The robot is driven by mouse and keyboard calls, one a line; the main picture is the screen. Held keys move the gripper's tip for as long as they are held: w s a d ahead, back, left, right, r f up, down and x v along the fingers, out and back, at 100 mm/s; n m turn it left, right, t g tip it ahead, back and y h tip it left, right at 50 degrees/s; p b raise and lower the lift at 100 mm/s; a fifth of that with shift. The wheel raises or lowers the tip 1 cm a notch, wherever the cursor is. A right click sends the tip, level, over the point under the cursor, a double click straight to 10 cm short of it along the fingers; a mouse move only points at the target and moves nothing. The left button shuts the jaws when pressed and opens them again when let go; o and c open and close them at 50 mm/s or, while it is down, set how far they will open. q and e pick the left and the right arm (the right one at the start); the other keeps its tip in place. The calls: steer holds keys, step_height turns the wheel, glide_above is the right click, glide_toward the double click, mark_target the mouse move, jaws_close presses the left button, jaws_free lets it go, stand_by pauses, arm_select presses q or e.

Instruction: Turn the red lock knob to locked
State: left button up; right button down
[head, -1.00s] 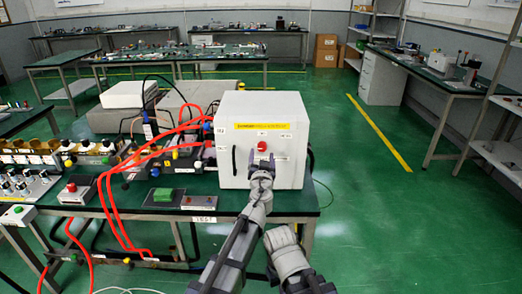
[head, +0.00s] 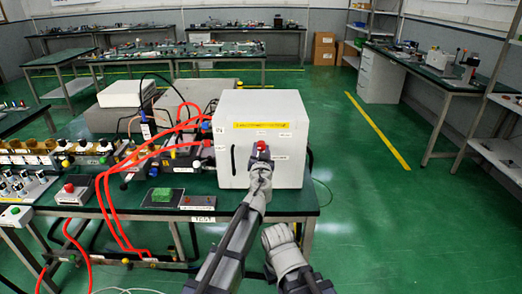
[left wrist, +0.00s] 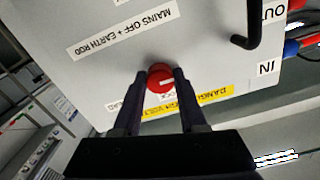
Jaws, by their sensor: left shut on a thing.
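The red lock knob (head: 261,145) is on the front of a white box (head: 232,135). In the left wrist view the round red knob (left wrist: 160,76) has a white pointer line on its face. My left gripper (head: 261,156) reaches the box front from below and partly covers the knob in the head view. In the left wrist view the dark fingers of this gripper (left wrist: 160,86) are on both sides of the knob, shut on it. Small labels beside the knob are partly hidden by the fingers.
A black handle (head: 233,160) stands out on the left of the box front. A yellow warning label (head: 262,125) is above the knob. The floor on the right is clear.

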arm_select(q)
jaws_close()
steer(key=shift+m, duration=0.4)
steer(key=m, duration=0.7)
steer(key=shift+m, duration=0.3)
steer(key=m, duration=0.4)
steer(key=shift+r+m, duration=0.1)
steer(key=shift+m, duration=0.2)
steer(key=m, duration=0.4)
steer(key=shift+m, duration=0.4)
steer(key=o, duration=0.8)
jaws_free()
